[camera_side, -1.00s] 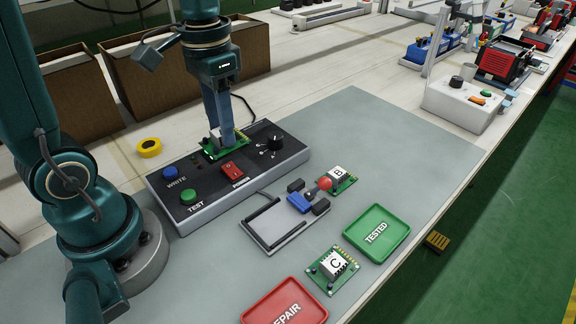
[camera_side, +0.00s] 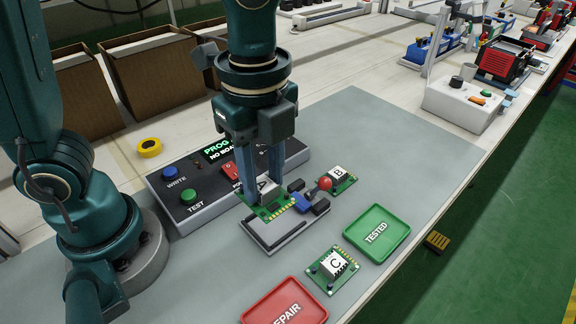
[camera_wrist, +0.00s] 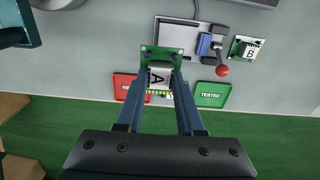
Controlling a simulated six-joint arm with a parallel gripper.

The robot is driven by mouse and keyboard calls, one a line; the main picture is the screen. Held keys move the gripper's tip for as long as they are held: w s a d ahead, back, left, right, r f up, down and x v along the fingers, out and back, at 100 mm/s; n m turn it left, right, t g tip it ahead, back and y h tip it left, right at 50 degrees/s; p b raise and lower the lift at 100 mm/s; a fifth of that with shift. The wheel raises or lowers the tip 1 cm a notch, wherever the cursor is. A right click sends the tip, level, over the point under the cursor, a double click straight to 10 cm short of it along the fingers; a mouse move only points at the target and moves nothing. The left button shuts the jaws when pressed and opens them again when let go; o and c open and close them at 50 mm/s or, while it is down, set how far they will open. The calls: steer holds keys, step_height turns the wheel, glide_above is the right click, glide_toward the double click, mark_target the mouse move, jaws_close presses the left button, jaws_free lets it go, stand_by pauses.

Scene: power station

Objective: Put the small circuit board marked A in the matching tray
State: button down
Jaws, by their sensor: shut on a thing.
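The small green circuit board marked A (camera_side: 268,203) has a white chip with the letter. My gripper (camera_side: 262,186) is shut on it by the chip and holds it over the grey fixture (camera_side: 278,240). In the wrist view, board A (camera_wrist: 161,57) sits between the fingertips of my gripper (camera_wrist: 160,76). The green TESTED tray (camera_side: 377,234) is empty to the right, and the red REPAIR tray (camera_side: 285,303) is empty at the front. Whether the board touches the fixture is hard to tell.
The programmer box (camera_side: 200,204) with blue and green buttons stands behind; its display reads partly "PROG" and "NO BOA". Board B (camera_side: 338,177) lies right of the fixture's red-knobbed lever (camera_side: 325,183). Board C (camera_side: 332,266) lies between the trays. Yellow tape (camera_side: 149,148) lies at the left.

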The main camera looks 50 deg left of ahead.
glide_above(284, 318)
step_height(284, 318, down, 7)
steer(key=shift+a, duration=0.1)
steer(key=shift+f, duration=2)
steer(key=shift+f, duration=0.15)
steer(key=c, duration=0.5)
jaws_free()
steer(key=shift+c, duration=0.2)
